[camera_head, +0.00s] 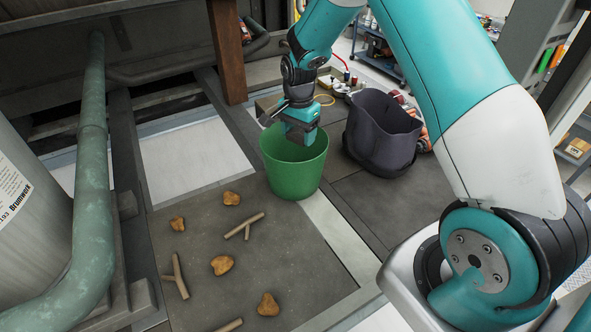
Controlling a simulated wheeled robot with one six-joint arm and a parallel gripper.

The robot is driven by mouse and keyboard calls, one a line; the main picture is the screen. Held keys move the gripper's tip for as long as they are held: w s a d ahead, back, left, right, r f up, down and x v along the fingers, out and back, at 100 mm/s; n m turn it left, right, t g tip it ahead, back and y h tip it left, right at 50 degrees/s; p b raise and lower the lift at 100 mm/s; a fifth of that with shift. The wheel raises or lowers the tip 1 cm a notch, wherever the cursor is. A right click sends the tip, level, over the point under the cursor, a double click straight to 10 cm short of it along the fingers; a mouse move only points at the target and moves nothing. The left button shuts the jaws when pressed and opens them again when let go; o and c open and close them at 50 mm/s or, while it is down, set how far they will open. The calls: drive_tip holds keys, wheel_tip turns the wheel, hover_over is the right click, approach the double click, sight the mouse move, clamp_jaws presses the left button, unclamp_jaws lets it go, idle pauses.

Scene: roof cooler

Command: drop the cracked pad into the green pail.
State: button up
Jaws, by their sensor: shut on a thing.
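The green pail (292,172) stands upright on the dark floor panel near the middle of the view. My gripper (301,140) points down over the pail's mouth, with its fingertips at or just inside the rim. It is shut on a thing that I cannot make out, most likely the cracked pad. The fingertips and what they hold are hidden by the gripper body and the pail. No cracked pad shows anywhere else in view.
Brown leaves (222,264) and forked twigs (177,276) lie on the panel in front of the pail. A dark open bag (381,132) stands right of the pail. A green pipe (92,170) and a brown post (228,50) rise at left and behind.

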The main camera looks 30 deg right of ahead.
drive_tip(key=shift+f, duration=0.2)
drive_tip(key=o, duration=1)
wheel_tip(320, 180, up, 17)
drive_tip(key=b, duration=0.4)
drive_tip(key=shift+r, duration=0.2)
drive_tip(key=s+a+f+n+y+b, duration=0.1)
drive_tip(key=s+a+n, duration=0.5)
drive_tip(key=s, duration=0.4)
drive_tip(key=s+a+f+n+y+b, duration=0.1)
drive_tip(key=s+a+n, duration=0.5)
drive_tip(key=s, duration=0.5)
drive_tip(key=s+a+f+n+y+b, duration=0.1)
drive_tip(key=s+a+n+y, duration=0.1)
drive_tip(key=s+a+n, duration=0.4)
drive_tip(key=shift+s+a+n+b, duration=0.1)
drive_tip(key=shift+s+n+b, duration=0.1)
drive_tip(key=shift+s+n, duration=0.7)
drive_tip(key=shift+s+a+n+b, duration=0.15)
drive_tip(key=shift+s+n, duration=0.25)
drive_tip(key=shift+s, duration=0.9)
